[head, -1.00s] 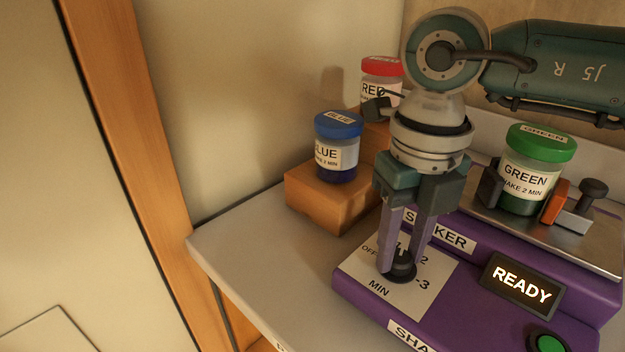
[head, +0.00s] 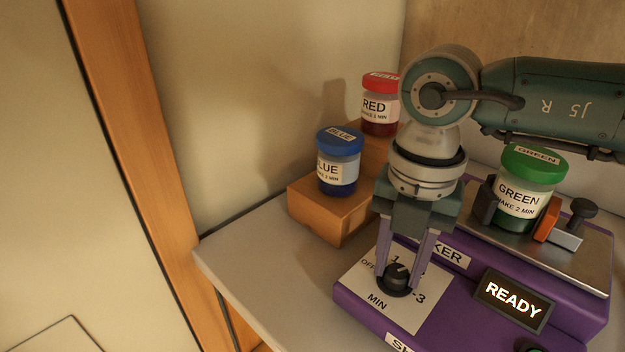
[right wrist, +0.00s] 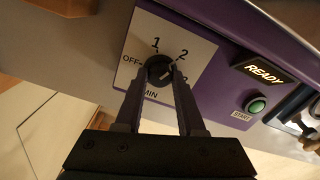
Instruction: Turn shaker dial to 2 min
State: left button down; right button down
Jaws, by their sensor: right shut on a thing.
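The shaker (head: 455,302) is a purple box with a READY display (head: 515,299). Its black dial (head: 397,280) sits on a white plate marked OFF, 1, 2, 3 and MIN. My right gripper (head: 398,283) points down with a finger on each side of the dial, shut on it. The right wrist view shows the dial (right wrist: 158,70) between the fingertips (right wrist: 159,73). Its pale pointer mark faces right and slightly up, on the side of the 2 and 3; the exact setting is hard to tell. In the head view a finger hides the 2. My left gripper is out of view.
A green-lidded jar (head: 528,190) stands clamped on the shaker's metal platform (head: 580,262). A blue-lidded jar (head: 338,165) and a red-lidded jar (head: 379,110) stand on an orange stepped block (head: 318,212) behind left. The grey tabletop (head: 255,265) is clear at left. A green START button (right wrist: 257,105) is right of the dial.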

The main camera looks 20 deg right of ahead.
aim_at(397, 271)
jog(key=shift+m, duration=0.3)
jog(key=c, duration=0.5)
grip_release()
jog(key=shift+r, duration=0.1)
notch_tip(397, 271, up, 10)
jog(key=shift+f, duration=0.1)
jog(key=shift+a, duration=0.1)
dwell(0.4)
